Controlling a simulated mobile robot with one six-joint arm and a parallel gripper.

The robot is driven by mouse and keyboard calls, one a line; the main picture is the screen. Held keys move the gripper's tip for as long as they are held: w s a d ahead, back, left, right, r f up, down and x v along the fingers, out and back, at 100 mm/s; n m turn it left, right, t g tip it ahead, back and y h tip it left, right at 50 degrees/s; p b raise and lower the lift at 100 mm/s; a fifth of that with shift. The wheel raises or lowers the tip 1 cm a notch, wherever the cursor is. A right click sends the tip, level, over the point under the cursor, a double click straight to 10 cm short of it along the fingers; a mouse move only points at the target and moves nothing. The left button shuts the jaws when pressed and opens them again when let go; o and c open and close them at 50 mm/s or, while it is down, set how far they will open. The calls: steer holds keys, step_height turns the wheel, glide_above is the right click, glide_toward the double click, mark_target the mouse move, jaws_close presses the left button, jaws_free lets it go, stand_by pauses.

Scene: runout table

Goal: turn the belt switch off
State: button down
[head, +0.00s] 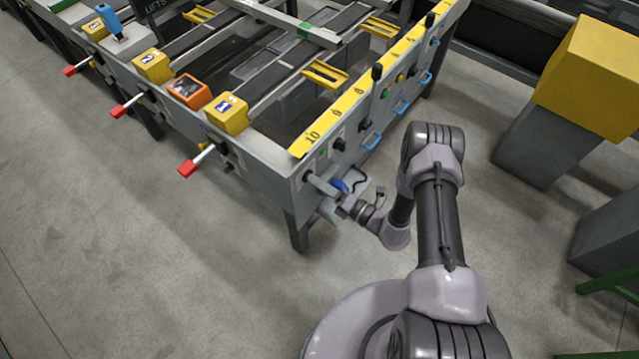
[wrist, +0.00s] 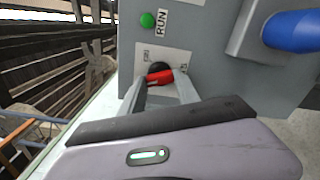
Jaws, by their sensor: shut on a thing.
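The belt switch (wrist: 160,76) shows in the wrist view as a red and black rotary knob on a white plate of the grey panel. Its red bar lies nearly level, tilted slightly. The small lettering on the plate is too small to read surely. My gripper (wrist: 161,88) has a finger on each side of the knob and is shut on it. In the head view my gripper (head: 313,181) reaches the end panel of the runout table (head: 262,160) near its corner. The knob is hidden there by the fingers.
A green lamp or button (wrist: 147,20) marked RUN sits above the switch. A blue part (wrist: 292,32) juts out to the right. Along the panel are black knobs, a black lever (head: 376,75) and blue handles (head: 371,141). Red-ended levers (head: 188,169) stick out left. Floor at left is clear.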

steer(key=shift+n, duration=2.2)
steer(key=c, duration=0.9)
jaws_free()
steer(key=shift+d, duration=0.15)
steer(key=p+v, duration=0.3)
steer(key=v, duration=1.4)
steer(key=shift+s, duration=0.15)
